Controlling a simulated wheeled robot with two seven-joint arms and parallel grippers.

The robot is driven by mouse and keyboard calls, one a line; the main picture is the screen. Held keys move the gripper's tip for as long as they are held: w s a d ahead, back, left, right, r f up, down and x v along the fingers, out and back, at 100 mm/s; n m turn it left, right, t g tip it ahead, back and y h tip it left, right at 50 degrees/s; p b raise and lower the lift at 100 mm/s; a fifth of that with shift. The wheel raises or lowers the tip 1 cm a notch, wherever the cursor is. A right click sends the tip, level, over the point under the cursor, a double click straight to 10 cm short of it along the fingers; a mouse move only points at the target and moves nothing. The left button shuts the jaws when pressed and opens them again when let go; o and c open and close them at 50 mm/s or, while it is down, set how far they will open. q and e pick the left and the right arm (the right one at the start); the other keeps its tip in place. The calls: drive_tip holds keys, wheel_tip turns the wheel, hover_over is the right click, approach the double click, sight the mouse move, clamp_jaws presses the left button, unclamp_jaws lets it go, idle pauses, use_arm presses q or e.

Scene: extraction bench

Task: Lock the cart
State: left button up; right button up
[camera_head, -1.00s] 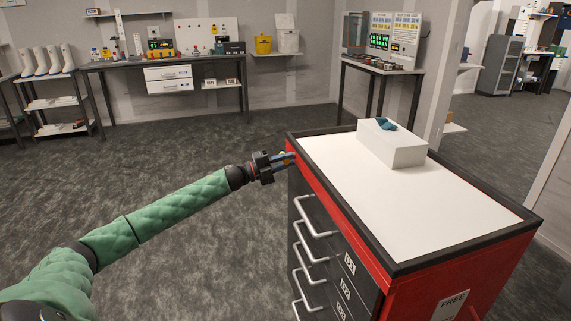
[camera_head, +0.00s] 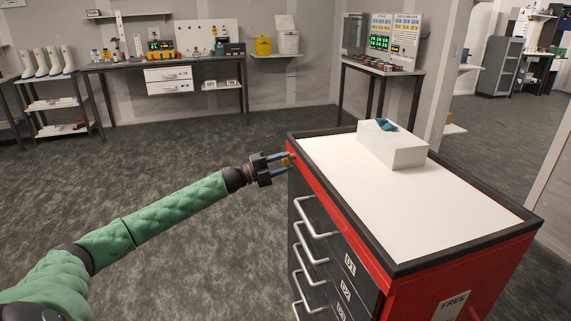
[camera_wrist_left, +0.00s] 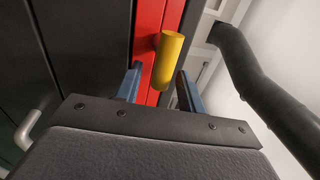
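The cart (camera_head: 392,268) is a red cabinet with dark drawers, a black rim and a white top. A yellow cylindrical lever (camera_wrist_left: 170,60) stands out from its red edge in the left wrist view. It shows small and orange-yellow at the cart's far left corner in the head view (camera_head: 287,160). My left gripper (camera_wrist_left: 158,88) is open, with one blue finger on each side of the lever and gaps visible beside it. The gripper also shows in the head view (camera_head: 284,162). A white label reading "FREE" (camera_head: 453,306) is on the cart's near red side. My right gripper is not in view.
A white box (camera_head: 396,152) with a blue-green item (camera_head: 386,124) on it stands on the cart top. Silver drawer handles (camera_head: 318,222) stick out on the cart's left side. Open carpet lies left of the cart. Benches (camera_head: 205,62) line the back wall.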

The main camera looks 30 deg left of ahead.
use_arm(q)
drive_tip(key=v, duration=0.6)
drive_tip(key=shift+s+a+b, duration=0.2)
drive_tip(key=shift+s+b, duration=0.1)
drive_tip(key=shift+b, duration=0.1)
drive_tip(key=shift+f, duration=0.15)
